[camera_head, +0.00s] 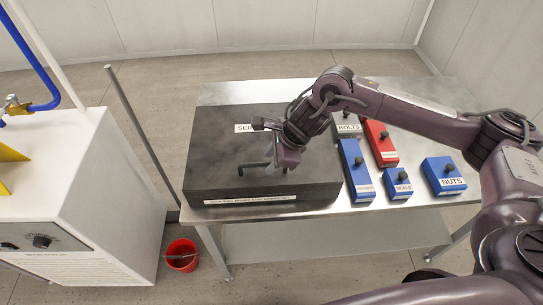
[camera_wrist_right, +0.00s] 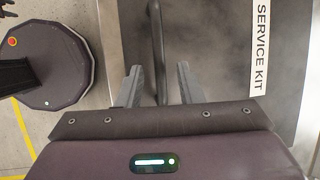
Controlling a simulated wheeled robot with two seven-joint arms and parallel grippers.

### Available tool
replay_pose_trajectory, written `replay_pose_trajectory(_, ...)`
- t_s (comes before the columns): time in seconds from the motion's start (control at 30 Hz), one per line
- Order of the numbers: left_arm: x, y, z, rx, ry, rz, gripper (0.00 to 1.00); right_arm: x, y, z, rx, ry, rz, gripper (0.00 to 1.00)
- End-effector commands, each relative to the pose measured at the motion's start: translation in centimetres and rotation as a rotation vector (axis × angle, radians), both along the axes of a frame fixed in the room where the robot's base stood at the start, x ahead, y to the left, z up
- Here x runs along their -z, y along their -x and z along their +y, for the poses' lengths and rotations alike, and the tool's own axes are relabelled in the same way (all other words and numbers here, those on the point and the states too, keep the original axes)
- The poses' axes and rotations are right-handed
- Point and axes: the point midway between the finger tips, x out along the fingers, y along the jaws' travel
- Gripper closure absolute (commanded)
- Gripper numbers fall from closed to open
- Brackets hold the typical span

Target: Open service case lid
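The service case (camera_head: 215,160) is a wide dark box on the metal table, its lid down. The wrist view shows the lid (camera_wrist_right: 222,60) with a white SERVICE KIT label. A grey bar handle (camera_head: 252,164) is on the lid near the front, partly hidden by my right gripper (camera_head: 272,163). In the right wrist view, the gripper (camera_wrist_right: 158,72) is open, its two fingers apart. The handle bar (camera_wrist_right: 157,25) runs between the fingers with a visible gap on each side. I cannot tell the exact depth between fingertips and bar. My left gripper is not in view.
Blue, red and grey labelled boxes, including NUTS (camera_head: 444,178) and SEALS (camera_head: 397,186), stand right of the case on the table (camera_head: 400,90). A white machine (camera_head: 90,190) and a red bucket (camera_head: 181,256) are at left. Floor shows between machine and table.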

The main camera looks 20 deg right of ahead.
Motion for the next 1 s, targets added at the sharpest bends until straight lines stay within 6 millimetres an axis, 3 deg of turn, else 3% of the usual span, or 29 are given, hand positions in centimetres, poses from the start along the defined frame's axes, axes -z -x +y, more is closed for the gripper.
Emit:
replay_pose_trajectory(0.33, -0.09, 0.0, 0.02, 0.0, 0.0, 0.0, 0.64, 0.52, -0.15, 0.13, 0.001, 0.001, -0.001, 0.68)
replay_pose_trajectory(0.6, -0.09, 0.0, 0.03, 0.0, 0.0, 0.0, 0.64, 0.48, -0.15, 0.14, 0.001, 0.001, 0.0, 1.0)
replay_pose_trajectory(1.0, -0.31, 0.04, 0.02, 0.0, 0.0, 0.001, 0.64, -0.02, 0.05, 0.13, 0.001, 0.0, -0.002, 1.0)
